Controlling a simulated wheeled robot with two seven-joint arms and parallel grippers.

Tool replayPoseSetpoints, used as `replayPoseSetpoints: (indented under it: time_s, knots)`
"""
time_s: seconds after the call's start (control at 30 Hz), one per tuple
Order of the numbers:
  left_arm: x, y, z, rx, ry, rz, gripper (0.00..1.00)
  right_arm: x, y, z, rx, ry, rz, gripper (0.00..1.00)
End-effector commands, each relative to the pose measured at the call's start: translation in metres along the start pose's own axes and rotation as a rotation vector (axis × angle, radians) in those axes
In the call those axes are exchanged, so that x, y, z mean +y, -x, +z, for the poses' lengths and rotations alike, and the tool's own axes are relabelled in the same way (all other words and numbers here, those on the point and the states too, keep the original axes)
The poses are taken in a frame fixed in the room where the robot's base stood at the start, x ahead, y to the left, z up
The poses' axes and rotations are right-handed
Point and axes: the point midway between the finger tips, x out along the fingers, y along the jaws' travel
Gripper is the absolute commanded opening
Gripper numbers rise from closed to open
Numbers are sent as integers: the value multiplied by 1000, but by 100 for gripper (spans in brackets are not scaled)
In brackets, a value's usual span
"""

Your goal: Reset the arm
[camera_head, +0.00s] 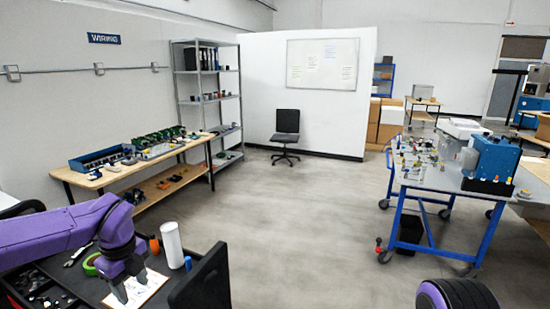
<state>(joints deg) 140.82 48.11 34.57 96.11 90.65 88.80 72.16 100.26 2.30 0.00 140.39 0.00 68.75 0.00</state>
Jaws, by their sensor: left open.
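My left arm comes in purple from the left edge. Its left gripper (130,288) points down, open and apparently empty, over a dark cart top (55,268) at the lower left. A sheet of white paper (150,287) lies beneath and beside its fingers. Of my right arm only a purple and black rounded part shows at the bottom right. My right gripper is out of view.
A white cylinder (172,245) and a green tape ring (91,265) are close to the left gripper. A blue-framed cart (428,190) with a blue machine (490,160) stands right. A workbench (100,180) lines the left wall. The middle floor is clear.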

Motion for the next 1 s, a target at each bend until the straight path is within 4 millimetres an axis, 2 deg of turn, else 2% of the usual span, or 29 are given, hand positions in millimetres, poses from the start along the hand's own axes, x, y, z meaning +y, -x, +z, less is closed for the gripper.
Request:
replayPoseSetpoints:
  time_s: [0.17, 0.23, 0.37, 0.47, 0.57, 0.6, 0.67, 0.7, 0.77, 0.8, 0.9, 1.0]
  knots:
    - [0, -12, 15, -148, -293, -1, 49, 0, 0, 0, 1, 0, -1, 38]
    - [0, -21, 20, -239, -467, 26, 49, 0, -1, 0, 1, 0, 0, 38]
    - [4, -61, 23, -424, -891, 153, 49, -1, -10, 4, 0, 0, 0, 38]
    - [12, -109, 15, -550, -1316, 315, 49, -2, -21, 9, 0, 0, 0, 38]
    - [29, -175, -10, -633, -1856, 522, 49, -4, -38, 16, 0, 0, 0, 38]
    - [40, -204, -24, -646, -2085, 602, 49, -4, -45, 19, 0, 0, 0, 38]
    - [63, -248, -49, -639, -2425, 703, 49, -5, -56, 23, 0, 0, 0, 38]
    - [81, -275, -66, -618, -2634, 751, 49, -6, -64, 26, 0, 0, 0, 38]
    - [114, -312, -90, -569, -2921, 793, 49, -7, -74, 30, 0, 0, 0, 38]
    - [138, -334, -106, 493, 2910, -750, 49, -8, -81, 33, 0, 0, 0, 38]
    - [200, -378, -138, 299, 2672, -583, 49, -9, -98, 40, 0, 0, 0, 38]
    - [254, -405, -154, 155, 2548, -484, 49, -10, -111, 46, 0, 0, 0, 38]
